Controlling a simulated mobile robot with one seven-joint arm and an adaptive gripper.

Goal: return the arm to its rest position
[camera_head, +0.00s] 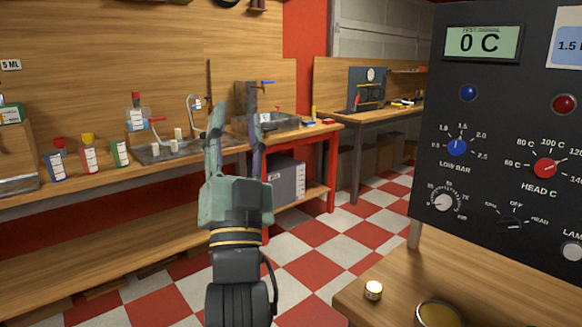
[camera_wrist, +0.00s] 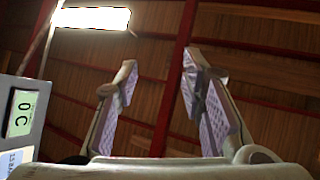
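My gripper (camera_head: 236,128) is raised upright in the middle of the head view, fingers pointing up. Its two fingers are spread apart with nothing between them. In the wrist view my gripper (camera_wrist: 158,78) also shows open and empty, with the ceiling behind it. My arm comes up from the bottom of the head view below the gripper. The gripper touches nothing that I can see.
A dark control panel (camera_head: 500,130) with knobs and a "0 C" display stands at right, above a wooden table (camera_head: 400,270) holding a small white-topped cylinder (camera_head: 373,290). A workbench (camera_head: 60,200) with bottles and a sink runs along the left. Checkered floor (camera_head: 320,250) lies open between.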

